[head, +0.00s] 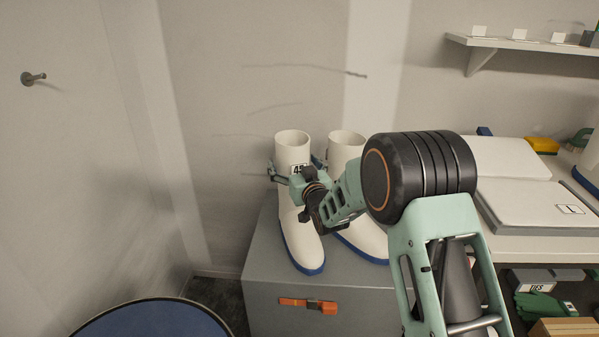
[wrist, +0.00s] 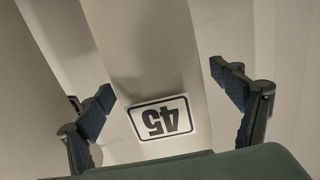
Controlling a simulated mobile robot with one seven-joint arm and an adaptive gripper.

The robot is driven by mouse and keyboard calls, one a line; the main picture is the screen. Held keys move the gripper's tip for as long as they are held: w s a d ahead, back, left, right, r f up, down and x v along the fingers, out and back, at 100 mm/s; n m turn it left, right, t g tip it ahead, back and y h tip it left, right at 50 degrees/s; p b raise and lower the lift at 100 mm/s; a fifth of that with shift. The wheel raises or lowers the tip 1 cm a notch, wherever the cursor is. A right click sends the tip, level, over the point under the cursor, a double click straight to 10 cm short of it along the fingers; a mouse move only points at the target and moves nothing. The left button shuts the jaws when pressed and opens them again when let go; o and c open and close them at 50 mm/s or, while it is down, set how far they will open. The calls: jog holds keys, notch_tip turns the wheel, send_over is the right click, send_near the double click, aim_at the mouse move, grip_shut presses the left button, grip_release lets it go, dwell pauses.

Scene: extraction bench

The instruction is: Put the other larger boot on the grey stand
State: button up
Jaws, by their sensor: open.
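Two white boots with blue soles stand upright side by side on the grey stand (head: 265,270). The left boot (head: 298,235) carries a label reading 45, which shows upside down in the wrist view (wrist: 160,118). The right boot (head: 345,147) is partly hidden behind my arm. My gripper (head: 295,168) is open at the left boot's shaft, with one finger on each side. Part of another white boot (head: 592,160) shows at the right edge, on the bench.
A bench (head: 540,228) with pale flat panels (head: 510,160) stands to the right, with a wall shelf (head: 520,44) above. A round blue-topped thing (head: 155,322) is at lower left. A peg (head: 34,78) sticks out of the left wall.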

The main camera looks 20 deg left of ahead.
jog(key=v, duration=1.1)
jog(key=shift+s+d+p, duration=0.15)
jog(key=shift+s+p, duration=0.1)
jog(key=shift+p, duration=0.2)
